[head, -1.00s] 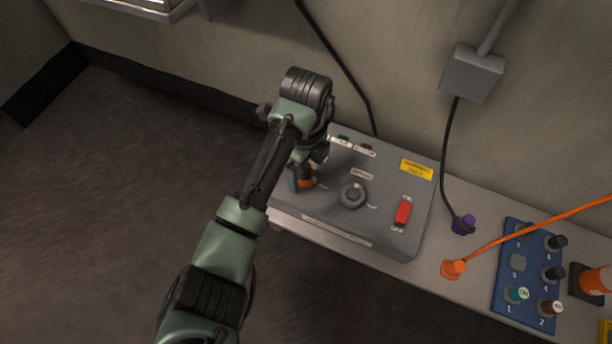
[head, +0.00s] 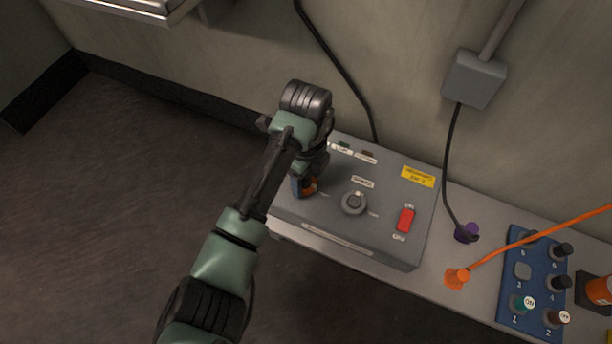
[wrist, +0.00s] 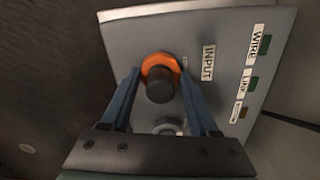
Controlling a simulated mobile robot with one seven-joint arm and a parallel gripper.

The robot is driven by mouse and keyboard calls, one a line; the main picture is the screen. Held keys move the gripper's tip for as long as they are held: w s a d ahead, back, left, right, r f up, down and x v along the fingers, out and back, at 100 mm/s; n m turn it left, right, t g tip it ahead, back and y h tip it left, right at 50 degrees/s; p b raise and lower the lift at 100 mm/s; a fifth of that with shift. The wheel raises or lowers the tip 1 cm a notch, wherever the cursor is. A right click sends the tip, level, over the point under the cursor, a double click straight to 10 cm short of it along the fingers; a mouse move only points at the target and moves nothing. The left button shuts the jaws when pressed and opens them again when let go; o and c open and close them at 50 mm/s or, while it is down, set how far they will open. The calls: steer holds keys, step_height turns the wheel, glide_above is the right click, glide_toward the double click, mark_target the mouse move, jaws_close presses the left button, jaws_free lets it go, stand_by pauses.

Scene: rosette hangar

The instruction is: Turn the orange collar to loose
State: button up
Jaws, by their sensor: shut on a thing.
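The orange collar (wrist: 157,66) is a ring around a dark round plug (wrist: 160,88) on the grey panel, beside the INPUT label in the wrist view. In the head view only a bit of the collar (head: 311,188) shows past my gripper. My gripper (wrist: 158,78) has its two blue fingers on either side of the collar, shut on it. The collar's position mark is too small to read. A pale hex fitting (wrist: 168,126) shows just below, between the fingers.
The grey box (head: 330,215) bears a round knob (head: 354,202) and a red switch (head: 405,219) right of my gripper. A blue panel (head: 533,270), an orange plug (head: 457,278) with cable and a purple plug (head: 466,233) lie farther right on the bench.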

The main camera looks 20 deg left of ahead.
steer(key=shift+r+n+p, duration=0.15)
steer(key=shift+n+p, duration=0.15)
steer(key=shift+p, duration=0.5)
steer(key=n+p, duration=0.1)
steer(key=p, duration=0.2)
steer(key=shift+r+n+p, duration=0.2)
steer(key=shift+n+p, duration=0.2)
steer(key=n+p, duration=0.4)
steer(key=p, duration=0.1)
steer(key=shift+f+p, duration=0.1)
steer(key=shift+p, duration=0.25)
steer(key=n+p, duration=0.3)
steer(key=n, duration=0.3)
steer(key=shift+w+f, duration=0.1)
steer(key=shift+f, duration=0.05)
steer(key=n+p, duration=0.1)
steer(key=n, duration=0.4)
steer(key=shift+a+f, duration=0.1)
steer(key=shift+f, duration=0.05)
steer(key=shift+n, duration=0.4)
steer(key=o, duration=1.4)
steer(key=shift+c, duration=0.2)
steer(key=shift+w, duration=0.1)
